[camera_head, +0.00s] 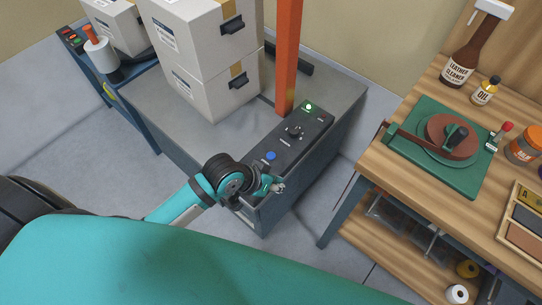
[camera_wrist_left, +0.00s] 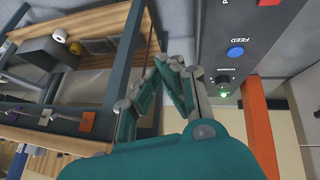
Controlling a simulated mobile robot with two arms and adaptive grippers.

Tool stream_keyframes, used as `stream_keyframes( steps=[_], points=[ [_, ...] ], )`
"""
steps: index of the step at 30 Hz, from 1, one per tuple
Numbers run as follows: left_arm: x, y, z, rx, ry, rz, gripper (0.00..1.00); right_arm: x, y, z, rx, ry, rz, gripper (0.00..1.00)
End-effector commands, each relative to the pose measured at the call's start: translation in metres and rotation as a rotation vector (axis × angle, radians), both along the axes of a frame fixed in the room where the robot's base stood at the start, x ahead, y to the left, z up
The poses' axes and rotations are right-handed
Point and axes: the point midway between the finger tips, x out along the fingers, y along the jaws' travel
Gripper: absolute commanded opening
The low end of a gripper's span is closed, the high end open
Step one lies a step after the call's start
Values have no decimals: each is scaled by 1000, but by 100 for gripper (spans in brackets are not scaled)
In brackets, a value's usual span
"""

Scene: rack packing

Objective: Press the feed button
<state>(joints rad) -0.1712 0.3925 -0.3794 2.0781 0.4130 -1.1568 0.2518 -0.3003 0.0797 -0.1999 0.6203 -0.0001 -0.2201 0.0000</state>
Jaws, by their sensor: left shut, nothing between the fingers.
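The feed button is a round blue button (camera_head: 271,155) on the dark control panel (camera_head: 290,145) of the grey machine. In the left wrist view the blue button (camera_wrist_left: 235,52) has the word FEED above it. A dark knob (camera_head: 294,130) and a lit green lamp (camera_head: 308,107) sit farther along the panel. My left gripper (camera_head: 278,187) is shut and empty, close to the panel's near end and a little short of the blue button. In the left wrist view its teal fingers (camera_wrist_left: 178,68) appear beside the panel, apart from the button. My right gripper is not seen.
Stacked white boxes (camera_head: 215,75) stand on the machine behind the panel, near an orange post (camera_head: 288,60).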

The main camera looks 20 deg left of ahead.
Motion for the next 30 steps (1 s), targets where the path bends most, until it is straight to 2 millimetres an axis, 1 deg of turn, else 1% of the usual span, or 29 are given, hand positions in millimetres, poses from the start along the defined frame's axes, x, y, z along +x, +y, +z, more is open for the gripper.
stream_keyframes(
  steps=[1, 3, 5, 6, 9, 12, 15, 18, 30],
  points=[
    [21, 1, -1, -27, -11, -1, 0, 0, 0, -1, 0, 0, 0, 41],
    [48, 3, -3, -87, -9, 22, 0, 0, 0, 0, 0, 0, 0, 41],
    [72, 12, -5, -132, -5, 61, 0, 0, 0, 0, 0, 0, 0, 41],
    [88, 21, -4, -161, -4, 93, 0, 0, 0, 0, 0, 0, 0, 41],
    [118, 43, -2, -216, 0, 169, 0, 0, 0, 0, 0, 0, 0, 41],
    [139, 61, 2, -252, -4, 229, 0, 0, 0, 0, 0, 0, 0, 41],
    [151, 73, 5, -274, -9, 266, 0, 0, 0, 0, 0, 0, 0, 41],
    [157, 78, 7, -286, -10, 285, 0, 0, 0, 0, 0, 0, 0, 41],
    [158, 79, 6, -288, -10, 288, 0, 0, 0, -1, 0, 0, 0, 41]
  ],
)
